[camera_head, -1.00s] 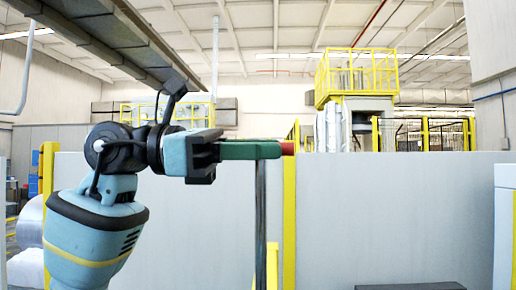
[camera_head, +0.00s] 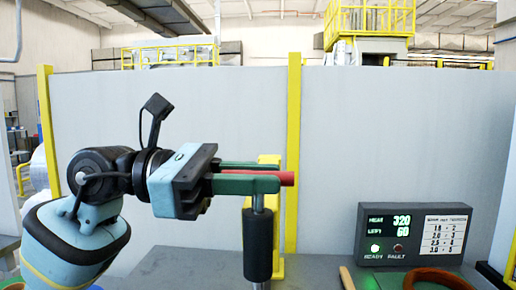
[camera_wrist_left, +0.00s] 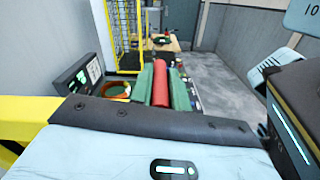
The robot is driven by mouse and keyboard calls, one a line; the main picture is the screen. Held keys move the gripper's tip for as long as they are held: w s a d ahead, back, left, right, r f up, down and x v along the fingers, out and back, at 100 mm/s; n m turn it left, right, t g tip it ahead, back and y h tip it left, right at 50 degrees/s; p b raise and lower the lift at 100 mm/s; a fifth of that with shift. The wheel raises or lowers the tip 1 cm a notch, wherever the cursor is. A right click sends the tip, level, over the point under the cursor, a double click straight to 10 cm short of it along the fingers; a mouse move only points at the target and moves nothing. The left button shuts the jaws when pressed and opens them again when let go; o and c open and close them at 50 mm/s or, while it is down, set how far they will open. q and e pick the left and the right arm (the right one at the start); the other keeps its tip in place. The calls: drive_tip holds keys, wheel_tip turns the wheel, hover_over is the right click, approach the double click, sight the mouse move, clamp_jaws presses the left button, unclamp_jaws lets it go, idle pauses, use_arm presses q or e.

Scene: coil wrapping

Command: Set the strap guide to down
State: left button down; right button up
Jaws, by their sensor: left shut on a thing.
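My left gripper (camera_head: 272,176) comes in from the left with green fingers shut on a red horizontal handle (camera_head: 287,179). In the left wrist view, the red handle (camera_wrist_left: 160,84) lies between the two green fingers. The handle seems to belong to the strap guide, but the fingers hide how it joins the rod. Just below the fingers, a short length of silver rod (camera_head: 258,202) stands upright in a black sleeve (camera_head: 258,245). My right gripper is not in view.
A dark display box (camera_head: 412,234) with a lit green READY lamp stands at the right. A brown ring (camera_head: 436,280) is partly visible below it. A yellow post (camera_head: 293,150) and grey wall panels (camera_head: 390,130) stand behind the gripper.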

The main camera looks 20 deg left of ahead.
use_arm(q)
drive_tip(key=shift+f, duration=0.9)
drive_tip(key=shift+d+f, duration=0.1)
drive_tip(key=shift+f, duration=0.1)
drive_tip(key=shift+f, duration=0.1)
drive_tip(key=c, duration=1.4)
unclamp_jaws()
drive_tip(key=shift+o, duration=0.2)
drive_tip(key=b+v, duration=0.2)
drive_tip(key=v, duration=0.6)
